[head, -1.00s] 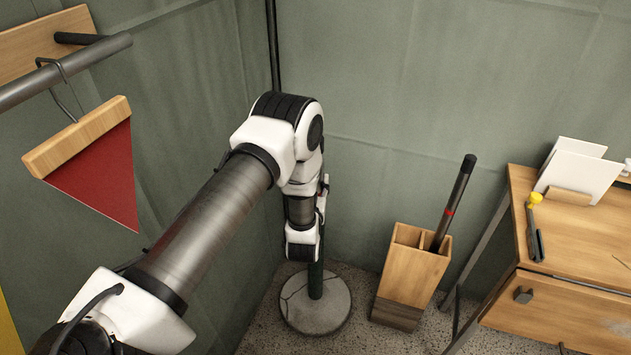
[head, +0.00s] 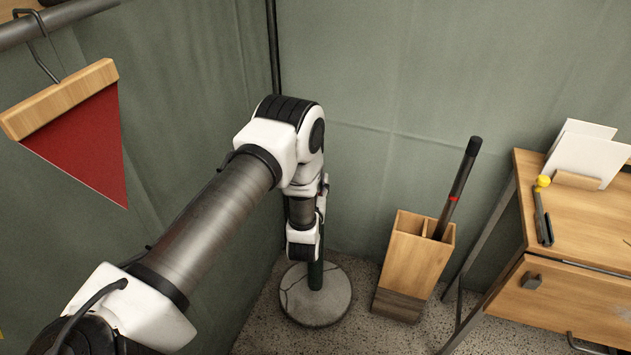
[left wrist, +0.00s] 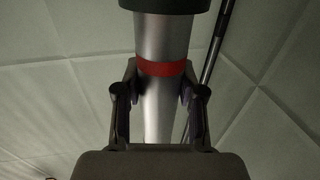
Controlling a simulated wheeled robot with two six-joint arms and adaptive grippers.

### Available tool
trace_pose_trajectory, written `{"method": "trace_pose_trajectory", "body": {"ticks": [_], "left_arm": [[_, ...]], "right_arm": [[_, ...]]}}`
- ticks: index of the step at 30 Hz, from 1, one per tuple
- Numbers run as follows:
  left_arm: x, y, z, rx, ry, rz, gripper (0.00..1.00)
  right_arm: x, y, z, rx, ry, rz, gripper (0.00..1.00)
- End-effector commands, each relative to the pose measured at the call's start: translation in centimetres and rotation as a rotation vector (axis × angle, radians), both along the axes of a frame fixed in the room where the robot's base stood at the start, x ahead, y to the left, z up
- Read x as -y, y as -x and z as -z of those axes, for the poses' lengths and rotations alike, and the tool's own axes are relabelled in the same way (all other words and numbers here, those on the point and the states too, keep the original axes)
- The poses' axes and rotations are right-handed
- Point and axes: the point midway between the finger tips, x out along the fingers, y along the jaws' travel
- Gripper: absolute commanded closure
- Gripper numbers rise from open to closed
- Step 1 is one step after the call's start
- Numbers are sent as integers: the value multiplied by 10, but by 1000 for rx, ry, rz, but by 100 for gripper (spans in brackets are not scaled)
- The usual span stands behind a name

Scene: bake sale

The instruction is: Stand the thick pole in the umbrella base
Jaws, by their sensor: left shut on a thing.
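My left gripper (left wrist: 159,92) is shut on the thick pole (left wrist: 160,108), a silver-grey shaft with a red band and a dark upper end in the left wrist view. In the head view my left wrist hides the gripper and most or all of the pole. The umbrella base (head: 316,308) is a round, cracked grey slab on the floor with a dark green tube (head: 316,274) rising from it. My wrist is over the tube and hides its top, so I cannot tell whether the pole is in it. My right gripper is not in view.
A wooden stand (head: 410,262) right of the base holds a dark pole (head: 458,187) with a red band, leaning right. A wooden desk (head: 585,218) is farther right. Fabric walls meet behind the base by a thin dark post (head: 273,45). A red pennant (head: 88,150) hangs at left.

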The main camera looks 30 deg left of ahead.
Motion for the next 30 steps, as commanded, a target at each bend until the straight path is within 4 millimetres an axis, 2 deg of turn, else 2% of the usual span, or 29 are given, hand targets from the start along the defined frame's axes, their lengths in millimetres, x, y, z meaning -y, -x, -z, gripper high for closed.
{"method": "trace_pose_trajectory", "body": {"ticks": [13,14,15,16,26,30], "left_arm": [[0,0,-1,2,0,0,100],[0,0,-1,2,0,0,54],[0,0,-1,2,0,0,40],[0,0,-1,2,-1,0,32],[1,2,1,-2,1,0,32],[9,16,1,-4,2,3,32]], "right_arm": [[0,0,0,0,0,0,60],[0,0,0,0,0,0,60],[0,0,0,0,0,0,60],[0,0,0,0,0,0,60],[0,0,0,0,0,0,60],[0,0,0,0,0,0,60]]}}
